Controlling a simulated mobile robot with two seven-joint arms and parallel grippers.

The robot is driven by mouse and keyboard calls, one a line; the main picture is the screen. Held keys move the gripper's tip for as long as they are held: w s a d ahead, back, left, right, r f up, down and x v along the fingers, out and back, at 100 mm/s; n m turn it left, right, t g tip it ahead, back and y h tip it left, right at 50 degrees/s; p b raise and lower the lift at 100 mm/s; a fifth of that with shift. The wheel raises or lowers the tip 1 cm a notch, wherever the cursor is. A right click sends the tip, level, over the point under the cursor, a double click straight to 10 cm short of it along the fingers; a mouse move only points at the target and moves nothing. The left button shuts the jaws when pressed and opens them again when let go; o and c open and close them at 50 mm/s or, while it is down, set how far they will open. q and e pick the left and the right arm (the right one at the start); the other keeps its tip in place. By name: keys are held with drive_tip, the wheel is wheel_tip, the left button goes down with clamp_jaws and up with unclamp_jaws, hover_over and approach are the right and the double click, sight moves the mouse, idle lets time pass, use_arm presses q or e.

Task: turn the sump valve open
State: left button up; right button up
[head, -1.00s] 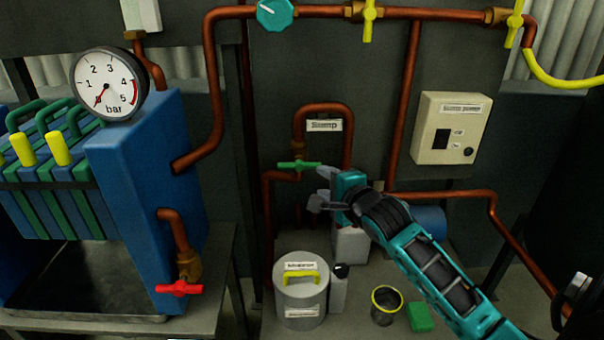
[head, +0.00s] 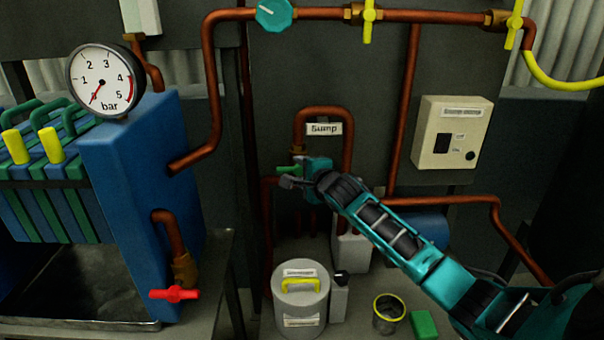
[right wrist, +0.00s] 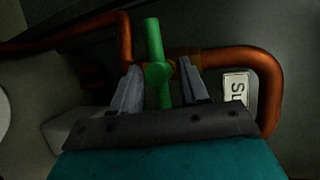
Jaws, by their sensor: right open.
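The sump valve has a green bar handle (head: 287,170) on a copper pipe below the "Sump" label (head: 324,129). In the head view most of the handle is hidden behind my right gripper (head: 291,176). In the right wrist view the green handle (right wrist: 157,72) stands between the two grey fingers of my right gripper (right wrist: 158,80), with a gap on each side. The gripper is open around the handle and not closed on it. The label also shows in the wrist view (right wrist: 236,90). My left gripper is not in view.
A copper pipe loop (head: 322,112) rises around the label. The sump pump switch box (head: 450,134) is on the wall. A red valve handle (head: 175,294) is at left.

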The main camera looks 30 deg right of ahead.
drive_tip(key=shift+c, duration=0.3)
clamp_jaws()
idle(0.3)
